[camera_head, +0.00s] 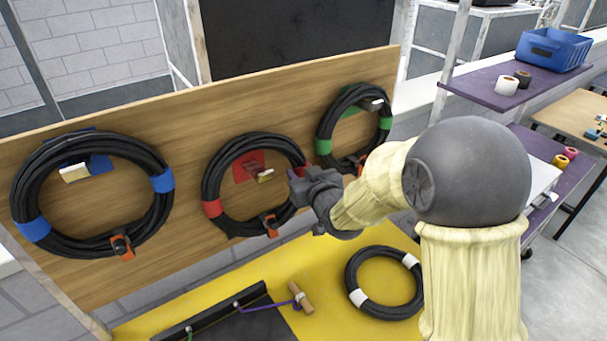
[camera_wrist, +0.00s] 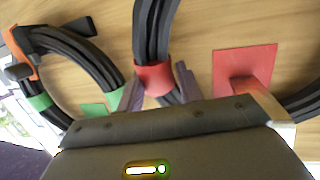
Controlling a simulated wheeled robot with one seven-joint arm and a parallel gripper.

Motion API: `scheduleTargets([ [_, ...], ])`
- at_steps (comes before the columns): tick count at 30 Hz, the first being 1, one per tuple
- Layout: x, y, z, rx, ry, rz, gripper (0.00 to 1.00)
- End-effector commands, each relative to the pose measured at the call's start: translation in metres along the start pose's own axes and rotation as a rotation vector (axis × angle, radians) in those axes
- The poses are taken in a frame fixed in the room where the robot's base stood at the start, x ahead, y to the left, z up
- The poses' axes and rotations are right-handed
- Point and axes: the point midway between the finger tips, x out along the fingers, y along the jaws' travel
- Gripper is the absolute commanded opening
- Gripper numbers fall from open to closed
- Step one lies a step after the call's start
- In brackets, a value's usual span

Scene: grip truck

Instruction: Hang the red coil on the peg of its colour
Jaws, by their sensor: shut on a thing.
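The red coil (camera_head: 214,178), a black cable loop with red bands, stands against the wooden board. My gripper (camera_head: 298,183) is at its right side in the head view. In the wrist view my gripper (camera_wrist: 159,88) is shut on the red coil (camera_wrist: 153,77) at a red band. The red peg (camera_head: 264,175) projects from a red plate (camera_head: 245,164) and shows inside the loop, below its top. In the wrist view the red plate (camera_wrist: 245,63) and the peg (camera_wrist: 272,108) lie right of the gripped part. I cannot tell whether the coil rests on the peg.
A blue-banded coil (camera_head: 25,190) is at the blue peg (camera_head: 75,172), and a green-banded coil (camera_head: 325,128) at the green peg (camera_head: 373,104). A white-banded coil (camera_head: 352,275) lies on the yellow surface (camera_head: 310,255). A wooden-handled tool (camera_head: 300,297) lies beside it.

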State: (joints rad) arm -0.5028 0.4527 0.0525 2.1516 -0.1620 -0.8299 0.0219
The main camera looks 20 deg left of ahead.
Motion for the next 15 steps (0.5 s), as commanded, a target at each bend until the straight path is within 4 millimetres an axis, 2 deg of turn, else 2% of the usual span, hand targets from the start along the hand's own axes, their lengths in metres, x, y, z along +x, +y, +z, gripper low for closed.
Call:
scheduleTargets([
  [15, 0.012, -0.002, 0.019, 0.002, 0.001, 0.001, 0.0],
])
